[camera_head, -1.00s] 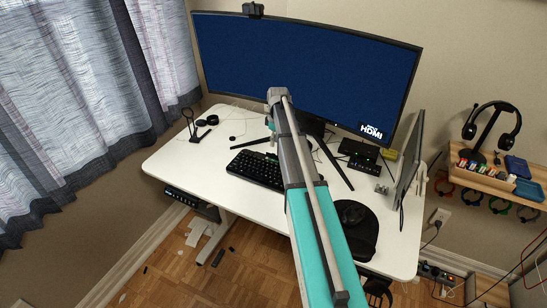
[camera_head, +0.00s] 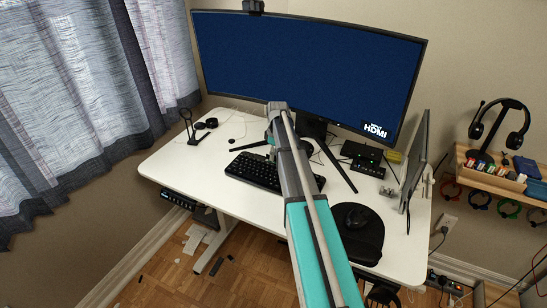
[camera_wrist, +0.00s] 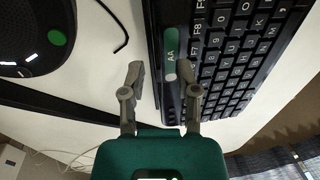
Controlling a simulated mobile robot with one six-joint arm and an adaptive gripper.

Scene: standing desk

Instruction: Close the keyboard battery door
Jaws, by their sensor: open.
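The black keyboard (camera_head: 255,170) lies on the white desk, partly hidden by my arm. In the wrist view its rear edge and keys (camera_wrist: 235,50) fill the upper right. A green and grey AA battery (camera_wrist: 171,50) shows along that rear edge, beside the function keys. I cannot clearly make out the battery door in either view. My gripper (camera_wrist: 160,72) is open, with one finger over the bare desk beside the keyboard and the other at the battery's near end. Whether the fingers touch anything is unclear. In the head view the gripper is hidden behind my arm.
The monitor (camera_head: 300,58) stands behind the keyboard, its dark stand leg (camera_head: 338,168) close by.

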